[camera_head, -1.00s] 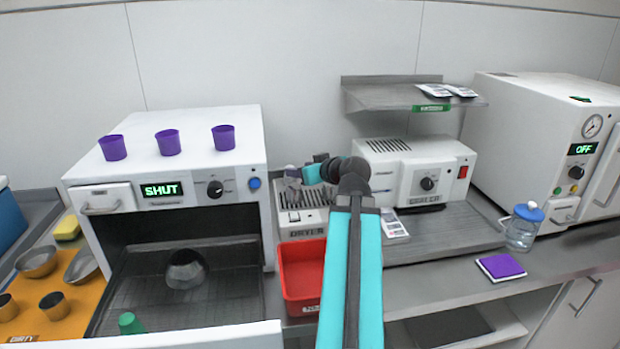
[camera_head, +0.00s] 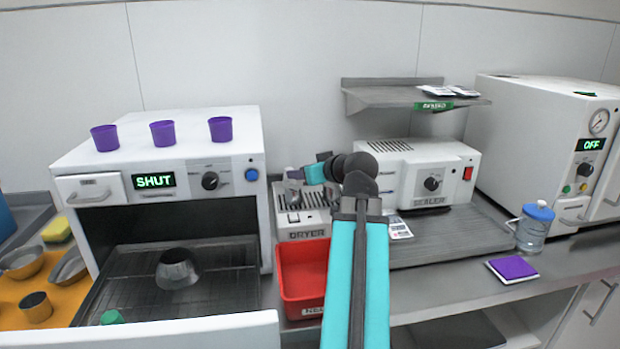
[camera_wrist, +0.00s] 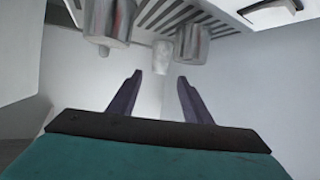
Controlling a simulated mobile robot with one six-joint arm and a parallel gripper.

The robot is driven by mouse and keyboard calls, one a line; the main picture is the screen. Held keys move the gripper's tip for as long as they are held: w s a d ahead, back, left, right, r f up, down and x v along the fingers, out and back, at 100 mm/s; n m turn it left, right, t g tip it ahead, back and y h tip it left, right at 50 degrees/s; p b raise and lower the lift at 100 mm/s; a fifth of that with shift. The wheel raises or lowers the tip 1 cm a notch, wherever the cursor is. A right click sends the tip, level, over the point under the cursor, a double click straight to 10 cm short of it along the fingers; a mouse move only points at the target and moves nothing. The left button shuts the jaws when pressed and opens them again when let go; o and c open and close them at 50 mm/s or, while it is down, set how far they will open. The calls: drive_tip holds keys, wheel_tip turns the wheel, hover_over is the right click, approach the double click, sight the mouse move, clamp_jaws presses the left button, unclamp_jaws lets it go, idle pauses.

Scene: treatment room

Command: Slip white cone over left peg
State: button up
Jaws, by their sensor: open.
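My gripper (camera_wrist: 160,77) is open and empty, with its two dark fingers apart in the wrist view. A small whitish tapered piece (camera_wrist: 162,55), which may be the white cone, shows just beyond the gap between the fingertips. Two grey metallic cylinders (camera_wrist: 110,22) (camera_wrist: 192,42) stand either side of it; I cannot tell whether these are the pegs. In the head view my gripper is small and partly hidden by my arm, above the dryer (camera_head: 303,222). Cone and pegs cannot be made out clearly there.
A red bin (camera_head: 302,282) sits in front of the dryer. To the left is an open white machine (camera_head: 160,183) marked SHUT, with purple cups (camera_head: 162,134) on top and a metal vessel (camera_head: 178,270) on its rack. A sealer (camera_head: 432,172) and a water jug (camera_head: 533,226) stand right.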

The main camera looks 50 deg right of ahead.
drive_tip(key=shift+v, duration=1.45)
